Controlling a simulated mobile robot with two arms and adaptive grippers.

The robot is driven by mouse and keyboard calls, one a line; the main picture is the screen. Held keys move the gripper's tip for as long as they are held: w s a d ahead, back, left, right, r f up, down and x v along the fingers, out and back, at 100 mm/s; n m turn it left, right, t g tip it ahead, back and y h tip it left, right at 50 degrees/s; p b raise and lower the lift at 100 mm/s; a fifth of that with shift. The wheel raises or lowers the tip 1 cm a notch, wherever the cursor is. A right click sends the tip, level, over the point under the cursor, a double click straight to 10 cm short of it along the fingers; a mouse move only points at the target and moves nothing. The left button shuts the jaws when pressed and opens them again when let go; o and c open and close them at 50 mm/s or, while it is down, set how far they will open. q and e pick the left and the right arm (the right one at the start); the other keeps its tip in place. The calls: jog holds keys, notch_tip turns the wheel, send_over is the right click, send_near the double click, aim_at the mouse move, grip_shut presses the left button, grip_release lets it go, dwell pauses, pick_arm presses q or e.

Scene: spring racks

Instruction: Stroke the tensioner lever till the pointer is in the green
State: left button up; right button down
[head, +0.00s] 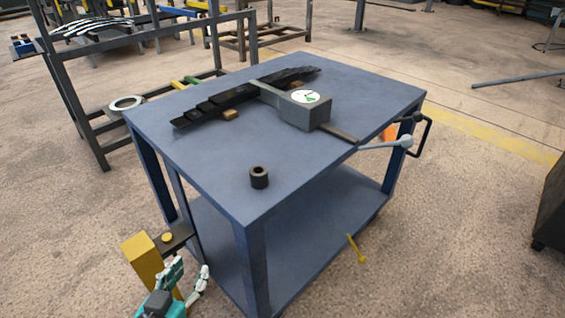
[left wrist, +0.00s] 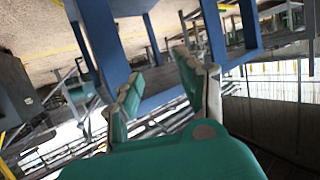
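The tensioner is a grey box (head: 305,112) on the blue cart top, with a white round dial (head: 305,97) on it. The dial has a green part at its lower side; the pointer is too small to read surely. A strap runs from the box over a dark leaf spring pack (head: 240,98). A light grey lever (head: 380,146) with a round knob sticks out past the cart's right edge. My left gripper (head: 190,274) is low at the front left, beside the cart and far from the lever. Its fingers are apart and empty in the left wrist view (left wrist: 160,85). My right gripper is out of view.
A black bushing (head: 259,178) stands on the cart top (head: 200,150). A yellow block (head: 142,260) is close to my left gripper. A black cart handle (head: 427,135) is near the lever.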

pick_arm(q)
jog(key=s+a+f+g+y+p, duration=0.1)
jog(key=s+a+f+g+p, duration=0.2)
jog(key=s+f+g, duration=0.3)
jog(key=s+a+f+g+y+p, duration=0.2)
jog(key=s+f+g, duration=0.15)
jog(key=s, duration=0.55)
jog(key=s+f+g+p, duration=0.1)
jog(key=s+f+p, duration=0.25)
jog(key=f, duration=0.85)
jog(key=s+f+g+p, duration=0.2)
jog(key=f+p, duration=0.3)
jog(key=f, duration=0.6)
jog(key=s+a+f+p, duration=0.3)
jog(key=s+f, duration=0.2)
jog(key=s, duration=0.4)
jog(key=s+r+p, duration=0.1)
jog(key=r+p, duration=0.1)
jog(key=p, duration=0.1)
jog(key=s+r+p, duration=0.2)
jog(key=p, duration=0.1)
jog(key=shift+s+a+r, duration=0.15)
jog(key=shift+s+r, duration=0.05)
jog(key=shift+s, duration=0.1)
